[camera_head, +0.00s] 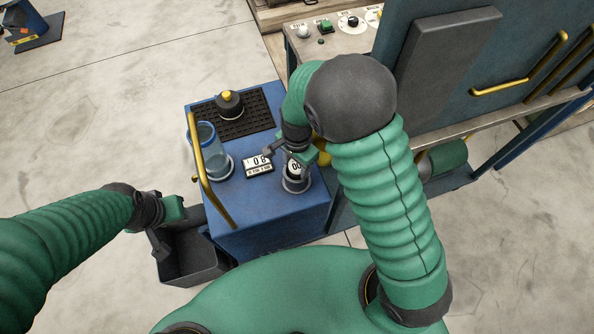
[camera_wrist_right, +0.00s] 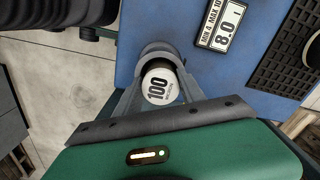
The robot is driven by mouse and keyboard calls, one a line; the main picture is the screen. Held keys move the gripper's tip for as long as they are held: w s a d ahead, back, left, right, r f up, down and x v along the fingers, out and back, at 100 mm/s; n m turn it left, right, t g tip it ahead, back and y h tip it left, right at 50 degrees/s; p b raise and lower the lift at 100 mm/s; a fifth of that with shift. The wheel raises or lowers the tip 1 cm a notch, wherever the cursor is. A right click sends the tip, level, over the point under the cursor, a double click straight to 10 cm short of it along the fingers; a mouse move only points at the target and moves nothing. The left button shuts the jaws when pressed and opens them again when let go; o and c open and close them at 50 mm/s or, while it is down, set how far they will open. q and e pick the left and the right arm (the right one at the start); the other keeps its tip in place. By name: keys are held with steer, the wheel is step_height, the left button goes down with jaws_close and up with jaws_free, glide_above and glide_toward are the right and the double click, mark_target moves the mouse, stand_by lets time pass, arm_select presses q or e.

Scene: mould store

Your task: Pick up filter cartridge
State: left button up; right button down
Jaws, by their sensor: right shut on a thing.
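The filter cartridge, which I take to be the white cylinder marked "100" (camera_wrist_right: 160,87), is between the two grey fingers of my right gripper (camera_wrist_right: 157,66). In the head view the cartridge (camera_head: 294,170) is upright at the right front of the blue cart top, partly hidden by the right gripper (camera_head: 291,157). A grey ring shows around its lower end; I cannot tell if the cartridge is lifted clear of it. My left gripper (camera_head: 172,224) hangs left of the cart, away from the cartridge; its finger gap is unclear.
The blue cart (camera_head: 265,215) carries a number plate (camera_head: 259,166), a clear blue-tinted cylinder (camera_head: 206,140), and a black mat (camera_head: 258,118) with a yellow-topped dark knob (camera_head: 229,103). A brass rail (camera_head: 200,165) edges its left side. A dark bin (camera_head: 190,262) is attached below.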

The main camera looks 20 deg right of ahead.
steer(key=shift+d, duration=0.25)
steer(key=shift+a+r, duration=0.15)
steer(key=shift+a, duration=0.05)
step_height(320, 180, up, 10)
steer(key=p, duration=0.2)
steer(key=shift+f+p, duration=0.25)
steer(key=shift+p, duration=0.05)
steer(key=shift+r, duration=0.1)
steer(key=shift+a, duration=0.1)
